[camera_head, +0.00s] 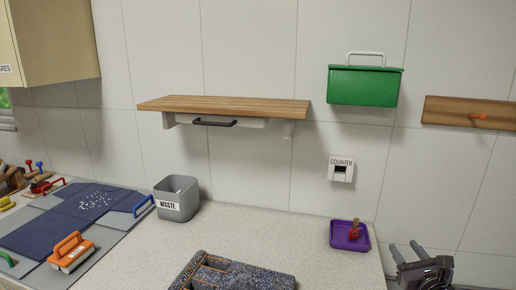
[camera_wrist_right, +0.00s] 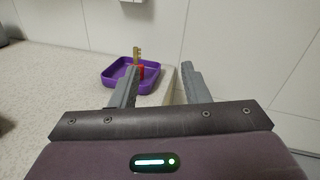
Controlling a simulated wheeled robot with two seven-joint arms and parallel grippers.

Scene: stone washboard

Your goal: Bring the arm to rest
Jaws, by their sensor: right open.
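My right gripper (camera_head: 408,254) shows at the lower right in the head view, off the counter's right end. Its two grey fingers are apart with nothing between them; they also show in the right wrist view (camera_wrist_right: 158,82). Beyond the fingers is a purple tray (camera_head: 338,242), which also shows in the wrist view (camera_wrist_right: 115,82). A small object with a red lower part and a brass-coloured upper part (camera_head: 354,230) stands in the tray, apart from the gripper. My left gripper is not in view.
The pale counter (camera_head: 240,235) is clear between the grey waste bin (camera_head: 177,205) and the tray. A speckled dark block (camera_head: 250,280) lies at the front. A wooden shelf (camera_head: 225,104), green box (camera_head: 364,86) and counter device (camera_head: 341,169) are on the wall. Blue mats and tools lie left.

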